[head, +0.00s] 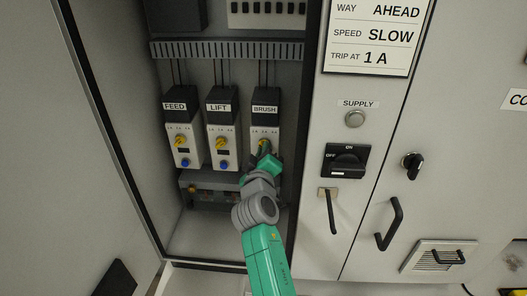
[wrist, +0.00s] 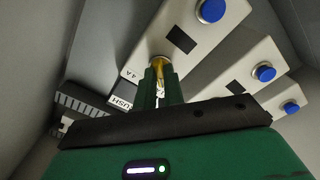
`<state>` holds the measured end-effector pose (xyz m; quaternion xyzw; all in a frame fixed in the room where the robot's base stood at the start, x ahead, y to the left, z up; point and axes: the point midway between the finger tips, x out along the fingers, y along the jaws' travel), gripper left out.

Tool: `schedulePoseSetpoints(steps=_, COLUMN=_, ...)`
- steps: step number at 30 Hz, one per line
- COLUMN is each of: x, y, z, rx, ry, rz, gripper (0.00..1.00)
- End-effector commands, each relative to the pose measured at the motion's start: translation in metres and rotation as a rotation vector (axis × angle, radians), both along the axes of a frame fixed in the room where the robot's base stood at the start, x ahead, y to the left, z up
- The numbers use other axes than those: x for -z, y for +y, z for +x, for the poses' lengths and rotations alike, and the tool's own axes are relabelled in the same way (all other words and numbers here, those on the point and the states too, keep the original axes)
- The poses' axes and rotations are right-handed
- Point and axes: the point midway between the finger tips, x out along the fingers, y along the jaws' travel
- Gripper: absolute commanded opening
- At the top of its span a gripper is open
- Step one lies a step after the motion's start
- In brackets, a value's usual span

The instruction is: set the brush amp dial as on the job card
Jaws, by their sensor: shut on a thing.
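The brush unit (head: 274,112) is the rightmost of three black-and-white units in the open cabinet. Its yellow amp dial (head: 263,142) is mostly hidden by my gripper (head: 264,155). In the wrist view my gripper (wrist: 160,80) is shut on the yellow dial (wrist: 160,61), on the unit's white face (wrist: 215,48). The dial's pointer setting cannot be read. The job card (head: 372,36) at the top right reads way AHEAD, speed SLOW, trip at 1 A.
The lift unit (head: 221,118) and feed unit (head: 184,120) stand to the left, each with a yellow dial and blue button. A slotted duct (head: 225,49) runs above. The cabinet's right edge is close; a black rotary switch (head: 346,160) sits on the panel beyond.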

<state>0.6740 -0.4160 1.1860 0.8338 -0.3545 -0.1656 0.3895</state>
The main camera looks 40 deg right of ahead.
Motion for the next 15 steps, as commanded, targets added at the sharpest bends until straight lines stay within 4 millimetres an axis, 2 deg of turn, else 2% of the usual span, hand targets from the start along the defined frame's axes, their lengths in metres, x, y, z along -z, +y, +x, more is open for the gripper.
schedulePoseSetpoints(steps=4, x=-0.0008, y=0.0001, z=0.0001, rx=0.0, ry=-0.002, rz=0.0, gripper=0.0)
schedulePoseSetpoints(steps=5, x=-0.0007, y=0.0, z=0.0, rx=0.0, ry=-0.002, rz=0.0, gripper=0.14)
schedulePoseSetpoints(steps=8, x=-0.0006, y=0.0001, z=0.0001, rx=0.0, ry=-0.002, rz=0.0, gripper=0.32)
schedulePoseSetpoints(steps=15, x=-0.0003, y=0.0003, z=-0.0001, rx=0.0, ry=-0.001, rz=0.001, gripper=0.32)
